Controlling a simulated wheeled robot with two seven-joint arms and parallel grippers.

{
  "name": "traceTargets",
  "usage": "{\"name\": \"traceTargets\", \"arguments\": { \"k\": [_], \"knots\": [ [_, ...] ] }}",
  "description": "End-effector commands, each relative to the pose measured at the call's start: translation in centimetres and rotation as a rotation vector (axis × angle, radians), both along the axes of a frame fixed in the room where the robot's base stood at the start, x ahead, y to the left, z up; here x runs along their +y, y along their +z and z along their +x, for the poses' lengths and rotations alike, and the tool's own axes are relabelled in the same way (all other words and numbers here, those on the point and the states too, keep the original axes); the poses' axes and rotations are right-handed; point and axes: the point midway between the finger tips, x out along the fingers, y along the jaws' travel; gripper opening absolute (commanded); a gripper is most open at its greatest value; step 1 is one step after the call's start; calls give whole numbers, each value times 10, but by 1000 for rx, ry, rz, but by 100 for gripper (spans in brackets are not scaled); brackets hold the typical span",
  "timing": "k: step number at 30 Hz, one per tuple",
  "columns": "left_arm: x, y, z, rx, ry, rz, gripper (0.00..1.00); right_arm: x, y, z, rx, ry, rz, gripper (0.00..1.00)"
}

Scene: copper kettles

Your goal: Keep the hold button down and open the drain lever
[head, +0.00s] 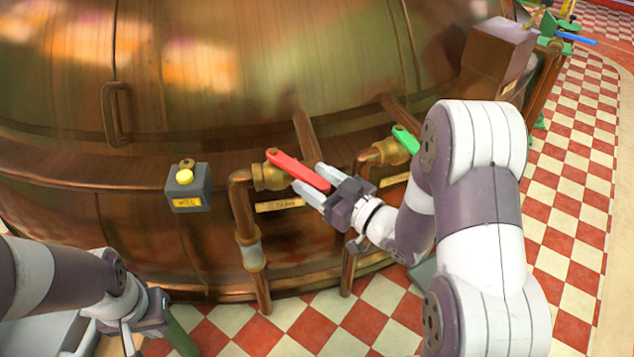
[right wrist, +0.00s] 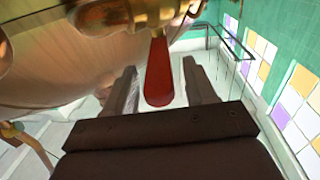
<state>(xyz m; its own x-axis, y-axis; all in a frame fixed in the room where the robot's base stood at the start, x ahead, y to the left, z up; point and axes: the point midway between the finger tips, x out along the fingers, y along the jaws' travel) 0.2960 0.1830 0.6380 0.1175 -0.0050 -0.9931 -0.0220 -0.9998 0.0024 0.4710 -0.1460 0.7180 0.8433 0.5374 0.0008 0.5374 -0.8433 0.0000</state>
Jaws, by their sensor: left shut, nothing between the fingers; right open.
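The hold button is a yellow knob (head: 184,176) on a grey box (head: 187,190) with a yellow label on the copper kettle's side. Nothing touches it. A red lever (head: 295,168), which I take as the drain lever, slants down to the right from a brass valve (head: 270,177) above a small label. My right gripper (head: 316,184) is open, its fingers on either side of the lever's free end. In the right wrist view the red lever (right wrist: 158,75) hangs between the spread fingers (right wrist: 160,90), apart from both. My left gripper (head: 150,318) is low at the lower left, shut and empty, well below the button.
A green lever (head: 405,139) on a second valve stands right of the red one, partly behind my right arm. Copper pipes (head: 243,215) run down to the checkered floor (head: 575,180). The kettle (head: 200,70) has a handle (head: 114,115) above left. The space before the button is clear.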

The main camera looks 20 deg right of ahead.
Motion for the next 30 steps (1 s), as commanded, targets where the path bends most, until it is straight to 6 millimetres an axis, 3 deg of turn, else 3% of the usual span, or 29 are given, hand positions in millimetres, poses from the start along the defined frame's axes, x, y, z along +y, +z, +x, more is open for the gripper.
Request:
{"name": "traceTargets", "arguments": {
  "k": [6,11,17,24,30],
  "knots": [
    [0,0,0,0,0,0,0,0,0,0,1,0,-1,52],
    [0,0,0,0,0,0,0,0,0,0,0,-1,0,0],
    [0,3,0,0,0,0,0,-3,2,3,-3,20,1,0],
    [0,23,0,0,0,0,0,-27,6,24,-7,268,0,0],
    [0,29,0,0,0,0,0,-35,3,35,-5,400,-1,0]
  ]
}}
